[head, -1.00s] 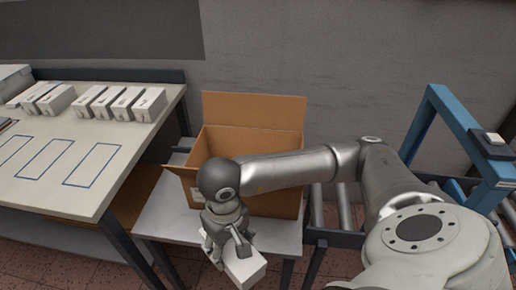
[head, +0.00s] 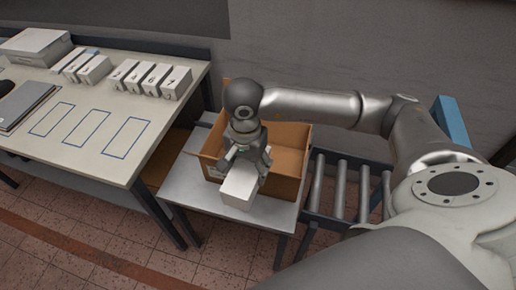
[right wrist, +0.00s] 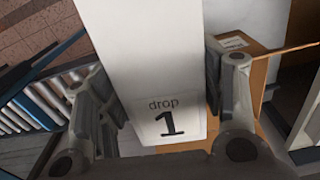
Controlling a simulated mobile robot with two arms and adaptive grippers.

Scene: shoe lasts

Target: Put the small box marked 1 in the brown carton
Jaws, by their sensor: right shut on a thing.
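The small white box marked 1 (head: 239,187) is in my right gripper (head: 247,162). In the right wrist view the box (right wrist: 150,60) shows the words "drop 1" between the two fingers (right wrist: 165,95), which are shut on it. The brown carton (head: 290,150) stands open on a small grey table, its flaps up. In the head view the held box is in front of the carton's near side, with the gripper partly over the carton. The carton also shows behind the right finger in the right wrist view (right wrist: 258,75). My left gripper is not in view.
A grey side table (head: 190,185) bears the carton. A roller conveyor (head: 345,185) runs to its right, with a blue frame (head: 451,120) behind my arm. At left, a workbench (head: 90,160) holds several numbered white boxes (head: 150,80) and blue outlined rectangles.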

